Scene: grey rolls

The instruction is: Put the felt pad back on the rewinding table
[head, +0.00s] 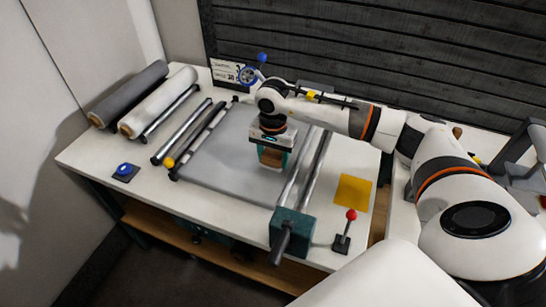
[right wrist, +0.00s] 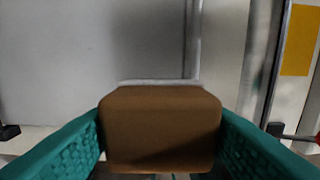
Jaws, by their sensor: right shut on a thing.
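My right gripper (head: 271,153) is shut on the felt pad (head: 270,158), a brown block held between its teal fingers. In the right wrist view the pad (right wrist: 160,130) fills the gap between the fingers, with a thin pale layer along its far edge. The rewinding table (head: 100,157) has a white top, and a grey sheet (head: 222,155) lies across its middle. The pad is over the right part of this sheet, near the metal rollers; I cannot tell whether it touches the surface. My left gripper is not in view.
A grey roll (head: 125,95) and a white roll (head: 160,102) lie at the left, beside metal bars. A blue button (head: 124,170) is at the front left. A yellow square (head: 353,192) and a red-knobbed lever (head: 346,230) are at the right, near a teal crank block (head: 291,225).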

